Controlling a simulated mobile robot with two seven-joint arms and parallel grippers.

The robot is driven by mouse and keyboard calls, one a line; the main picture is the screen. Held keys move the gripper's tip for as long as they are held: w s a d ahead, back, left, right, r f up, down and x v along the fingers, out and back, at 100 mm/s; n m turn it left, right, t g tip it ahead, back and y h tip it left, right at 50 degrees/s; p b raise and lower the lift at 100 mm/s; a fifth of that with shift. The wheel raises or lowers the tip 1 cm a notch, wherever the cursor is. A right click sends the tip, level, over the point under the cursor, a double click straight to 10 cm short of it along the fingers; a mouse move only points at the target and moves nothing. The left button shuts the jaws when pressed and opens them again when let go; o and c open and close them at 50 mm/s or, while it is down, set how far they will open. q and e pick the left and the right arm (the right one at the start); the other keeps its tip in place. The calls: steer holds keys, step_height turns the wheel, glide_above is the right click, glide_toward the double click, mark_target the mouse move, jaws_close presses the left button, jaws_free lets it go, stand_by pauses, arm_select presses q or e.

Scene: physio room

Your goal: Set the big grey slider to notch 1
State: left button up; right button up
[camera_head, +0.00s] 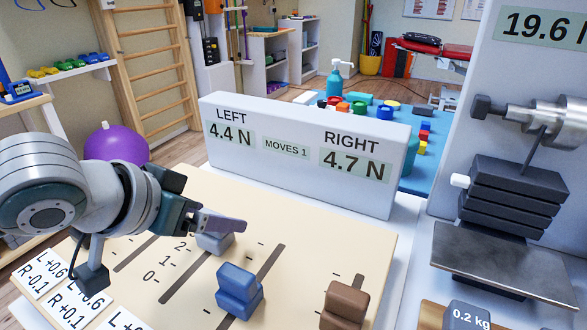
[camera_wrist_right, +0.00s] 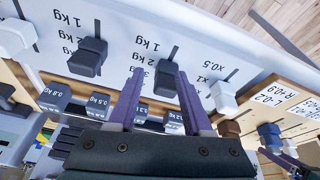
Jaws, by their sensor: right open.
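The big grey slider (camera_head: 215,242) stands on a beige board (camera_head: 330,250) in the head view. Its track runs down and left past printed marks 2, 1 and 0. The slider sits near or beyond the 2 mark; the exact notch is hidden. My left gripper (camera_head: 220,224) is directly over the slider, a finger covering its top. Whether the jaws are open, or touch it, I cannot tell. My right gripper (camera_wrist_right: 158,90) is open and empty in the right wrist view, above a white panel with dark and white sliders.
A blue slider (camera_head: 239,290) and a brown slider (camera_head: 345,304) stand to the right on the same board. A white display box (camera_head: 300,150) behind reads LEFT 4.4 N, RIGHT 4.7 N, MOVES 1. A stack of dark weights (camera_head: 515,200) stands at right.

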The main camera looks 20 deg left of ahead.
arm_select(q)
steer(key=shift+w+f, duration=0.1)
steer(key=shift+w, duration=0.05)
steer(key=shift+c, duration=0.2)
jaws_close()
stand_by(0.5)
